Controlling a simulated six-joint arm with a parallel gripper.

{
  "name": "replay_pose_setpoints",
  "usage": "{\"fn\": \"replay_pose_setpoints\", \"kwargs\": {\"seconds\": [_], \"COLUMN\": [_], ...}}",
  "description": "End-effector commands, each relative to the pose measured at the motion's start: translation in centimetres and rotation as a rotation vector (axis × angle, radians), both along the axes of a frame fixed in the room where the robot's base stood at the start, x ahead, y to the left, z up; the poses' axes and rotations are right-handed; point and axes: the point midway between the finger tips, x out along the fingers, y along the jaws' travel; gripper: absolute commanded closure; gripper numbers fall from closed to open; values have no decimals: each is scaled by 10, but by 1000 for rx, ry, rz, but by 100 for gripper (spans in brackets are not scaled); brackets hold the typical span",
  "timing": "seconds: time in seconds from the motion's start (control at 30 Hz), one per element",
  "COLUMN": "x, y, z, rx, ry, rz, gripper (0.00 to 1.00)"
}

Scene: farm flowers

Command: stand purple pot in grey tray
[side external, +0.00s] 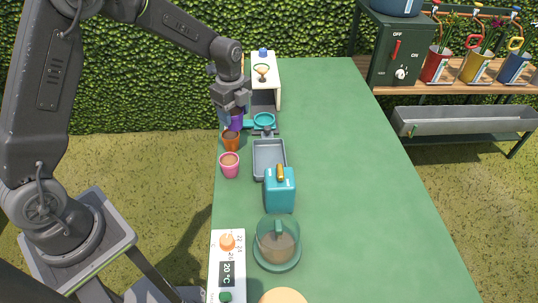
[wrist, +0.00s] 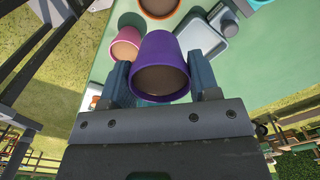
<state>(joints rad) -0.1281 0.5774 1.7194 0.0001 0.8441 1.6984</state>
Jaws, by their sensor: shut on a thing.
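The purple pot (wrist: 160,52) is filled with brown soil and sits between the two blue fingers of my gripper (wrist: 163,84) in the wrist view. My gripper is shut on it. In the side view, the purple pot (side external: 236,121) shows below my gripper (side external: 233,112) at the table's far left edge, partly hidden. I cannot tell whether it touches the table. The grey tray (side external: 256,161) lies empty on the table, to the right of and nearer than the pot. It also shows in the wrist view (wrist: 211,47) at the upper right.
An orange pot (side external: 231,146) and a pink pot (side external: 229,170) stand left of the tray. A teal box (side external: 280,196) stands at the tray's near end. A teal dish (side external: 264,120) and a white stand (side external: 278,85) are beyond. The table's right side is clear.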

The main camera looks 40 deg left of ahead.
Motion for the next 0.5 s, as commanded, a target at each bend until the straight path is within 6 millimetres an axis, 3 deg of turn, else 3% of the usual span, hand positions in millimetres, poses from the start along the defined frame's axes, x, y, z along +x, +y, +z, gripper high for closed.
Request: {"fn": "replay_pose_setpoints", "kwargs": {"seconds": [0.3,0.5], "x": [24,34], "y": [-66,-91], "z": [-43,-59], "rx": [0,0], "ry": [2,0], "rz": [-5,-2], "gripper": [69,69]}}
